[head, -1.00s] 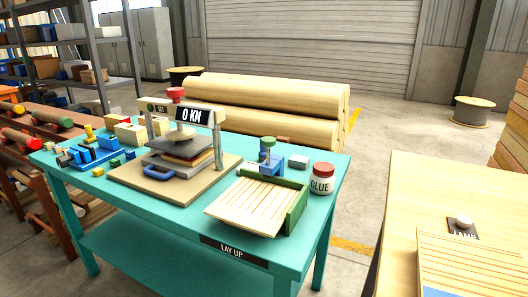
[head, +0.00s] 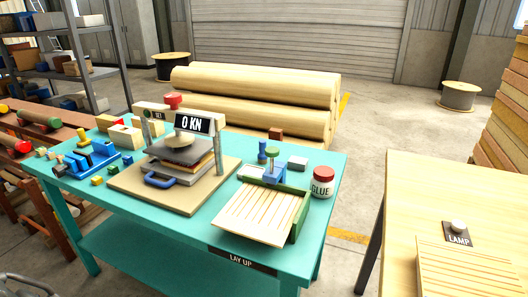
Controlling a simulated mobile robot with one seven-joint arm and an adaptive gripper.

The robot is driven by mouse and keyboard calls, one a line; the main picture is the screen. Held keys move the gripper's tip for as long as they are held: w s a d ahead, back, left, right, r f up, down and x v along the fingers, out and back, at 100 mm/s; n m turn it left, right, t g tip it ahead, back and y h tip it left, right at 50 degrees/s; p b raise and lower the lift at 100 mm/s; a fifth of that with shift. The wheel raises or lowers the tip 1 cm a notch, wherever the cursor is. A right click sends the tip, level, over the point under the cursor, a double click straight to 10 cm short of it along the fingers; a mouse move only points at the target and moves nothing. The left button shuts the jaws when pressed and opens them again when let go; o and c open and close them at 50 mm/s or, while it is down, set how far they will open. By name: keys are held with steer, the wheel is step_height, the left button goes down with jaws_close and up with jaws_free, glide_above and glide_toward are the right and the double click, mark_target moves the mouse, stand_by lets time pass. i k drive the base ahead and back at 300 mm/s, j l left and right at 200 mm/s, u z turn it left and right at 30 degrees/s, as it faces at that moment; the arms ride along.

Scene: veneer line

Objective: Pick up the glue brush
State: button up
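I cannot single out a glue brush for certain. The glue jar (head: 322,184), white with a red lid and a GLUE label, stands near the right edge of the teal table (head: 322,222). Left of it, behind the slatted tray (head: 297,224), are a small upright blue piece (head: 262,150) and a blue block (head: 274,173) with a green-topped stem. They are too small to tell whether either is a brush. My gripper is not recognisable in view; a grey metal part, cut off at the bottom left corner, cannot be identified.
A press (head: 186,150) reading 0 KN stands mid-table on a wooden base. A blue rack (head: 88,163) and several small blocks lie left. Another wooden table (head: 415,195) with a LAMP button (head: 458,226) stands right, across a floor gap. Logs (head: 255,85) lie behind.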

mark_target(262, 160)
steer(key=i+j+z, duration=0.2)
steer(key=j, duration=0.4)
steer(key=j+z, duration=0.2)
steer(key=j, duration=0.35)
steer(key=i+j+z, duration=0.45)
steer(key=j, duration=0.2)
steer(key=i+j, duration=0.2)
steer(key=i+j+u, duration=0.1)
steer(key=i, duration=0.3)
steer(key=j, duration=0.1)
